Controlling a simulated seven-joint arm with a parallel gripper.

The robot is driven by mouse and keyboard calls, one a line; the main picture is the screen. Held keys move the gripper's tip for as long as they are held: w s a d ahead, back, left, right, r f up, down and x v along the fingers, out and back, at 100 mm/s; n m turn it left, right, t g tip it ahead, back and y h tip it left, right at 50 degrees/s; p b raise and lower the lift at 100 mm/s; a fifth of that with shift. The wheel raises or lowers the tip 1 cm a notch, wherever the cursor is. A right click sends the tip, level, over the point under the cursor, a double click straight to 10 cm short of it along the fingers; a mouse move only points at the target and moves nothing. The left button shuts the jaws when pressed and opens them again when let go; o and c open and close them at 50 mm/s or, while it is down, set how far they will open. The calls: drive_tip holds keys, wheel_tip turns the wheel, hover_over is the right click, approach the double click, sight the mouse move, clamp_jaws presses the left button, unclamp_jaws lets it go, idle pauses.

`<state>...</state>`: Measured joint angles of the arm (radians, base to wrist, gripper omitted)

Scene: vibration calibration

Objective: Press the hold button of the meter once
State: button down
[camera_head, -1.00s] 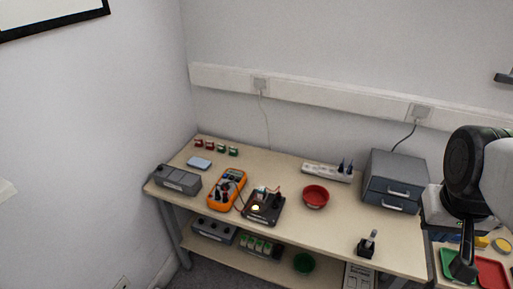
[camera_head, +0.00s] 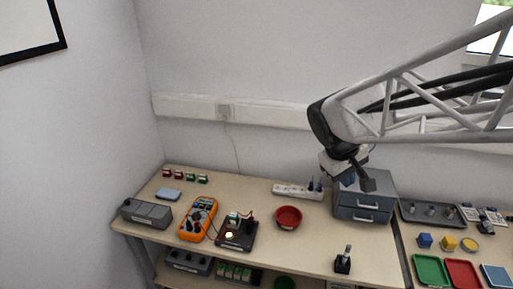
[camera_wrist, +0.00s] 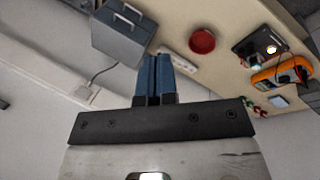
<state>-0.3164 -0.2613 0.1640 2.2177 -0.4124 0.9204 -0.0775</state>
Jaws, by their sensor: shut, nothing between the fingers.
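The meter (camera_head: 199,219) is orange with a dark face and lies on the left part of the bench. It also shows at the right of the wrist view (camera_wrist: 283,73). Its hold button is too small to make out. My gripper (camera_head: 366,182) hangs in front of the grey drawer unit, above the bench and well to the right of the meter. In the wrist view, its blue fingers (camera_wrist: 155,62) are together with nothing between them.
A black device (camera_head: 237,233) with a lit spot and leads stands right of the meter. A red bowl (camera_head: 288,217), a power strip (camera_head: 297,191), a drawer unit (camera_head: 364,197) and a grey box (camera_head: 147,212) share the bench (camera_head: 300,250). Trays (camera_head: 431,269) lie at the right.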

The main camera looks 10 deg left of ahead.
drive_tip(key=w+a+f+n+t+h, duration=0.1)
drive_tip(key=w+a+f+n, duration=0.25)
drive_tip(key=w+a, duration=0.65)
drive_tip(key=n+t, duration=0.5)
drive_tip(key=n, duration=0.7)
hover_over(196, 205)
wheel_tip(196, 205, down, 19)
drive_tip(key=shift+f+m, duration=0.15)
drive_tip(key=shift+m, duration=0.1)
drive_tip(key=shift+f, duration=0.1)
drive_tip(key=shift+f, duration=4.3)
